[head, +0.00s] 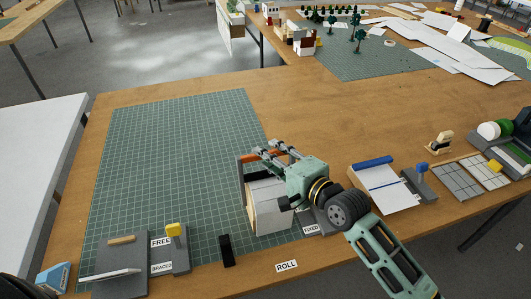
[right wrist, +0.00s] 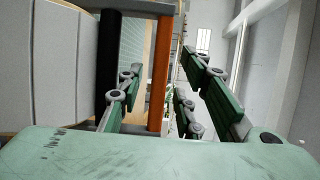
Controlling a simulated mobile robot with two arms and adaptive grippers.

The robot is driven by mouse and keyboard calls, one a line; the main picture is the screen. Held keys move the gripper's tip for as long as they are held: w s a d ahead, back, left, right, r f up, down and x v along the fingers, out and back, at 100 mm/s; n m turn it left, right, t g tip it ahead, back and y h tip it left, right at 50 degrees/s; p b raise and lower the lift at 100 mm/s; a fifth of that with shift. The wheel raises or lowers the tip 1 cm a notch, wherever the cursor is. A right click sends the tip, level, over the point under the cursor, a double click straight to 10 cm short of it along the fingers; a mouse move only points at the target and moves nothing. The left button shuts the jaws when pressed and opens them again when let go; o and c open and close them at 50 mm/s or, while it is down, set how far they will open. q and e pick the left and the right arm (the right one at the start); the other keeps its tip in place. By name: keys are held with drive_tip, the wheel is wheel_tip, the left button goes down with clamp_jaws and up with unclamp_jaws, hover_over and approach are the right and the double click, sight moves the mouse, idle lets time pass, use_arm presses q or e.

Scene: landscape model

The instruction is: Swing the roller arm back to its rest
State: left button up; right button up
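An orange bar (head: 262,156) with dark side arms stands at the far edge of a white-and-wood block with a grey panelled top (head: 268,193); it looks like the roller arm's handle. In the right wrist view the orange bar (right wrist: 160,75) runs upright beside a black roller or bar (right wrist: 109,60). My right gripper (head: 270,150) is at the orange bar, its fingers apart. In the right wrist view the bar lies between the spread fingers of my right gripper (right wrist: 160,95); I see no clear grip on it. My left gripper does not show.
A green cutting mat (head: 165,150) lies left of the block. Labels FIXED (head: 311,230), ROLL (head: 287,266) and FREE (head: 160,242) lie near the front. A black piece (head: 226,250) stands front of the block. A blue-topped white pad (head: 382,190) lies right. The mat's far part is clear.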

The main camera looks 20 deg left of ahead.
drive_tip(key=shift+x, duration=1.15)
drive_tip(key=shift+d, duration=0.1)
clamp_jaws()
drive_tip(key=shift+f, duration=0.1)
